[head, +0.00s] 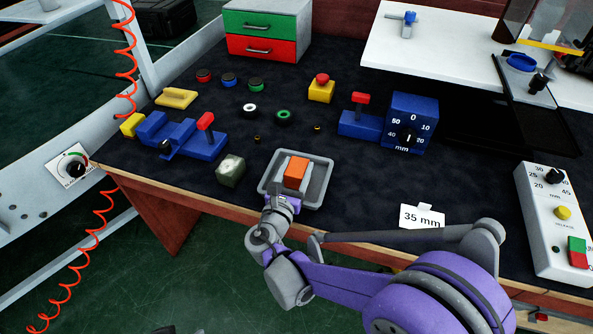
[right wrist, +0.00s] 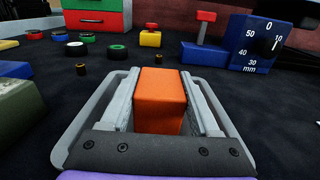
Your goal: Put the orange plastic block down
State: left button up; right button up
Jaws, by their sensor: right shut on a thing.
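The orange plastic block (head: 297,169) is at the grey tray (head: 322,182) near the table's front edge. My right gripper (head: 293,184) reaches it from the front and is shut on it. In the right wrist view the block (right wrist: 161,98) stands between the two fingers, with the tray's rim (right wrist: 79,112) around them. The block's underside is hidden, so I cannot tell whether it touches the tray floor. My left gripper is not in view.
A mottled grey-green block (head: 231,170) stands left of the tray. A blue vice-like fixture (head: 205,142) is further left, and a blue dial gauge (head: 411,122) is behind to the right. A "35 mm" card (head: 422,216) lies right. Several rings lie behind.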

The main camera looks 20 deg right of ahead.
jog(key=shift+f, duration=0.3)
jog(key=o, duration=1.5)
jog(key=shift+c, duration=0.2)
jog(key=shift+r, duration=0.2)
jog(key=p+v, duration=0.1)
jog(key=v, duration=1.1)
jog(key=shift+f, duration=0.1)
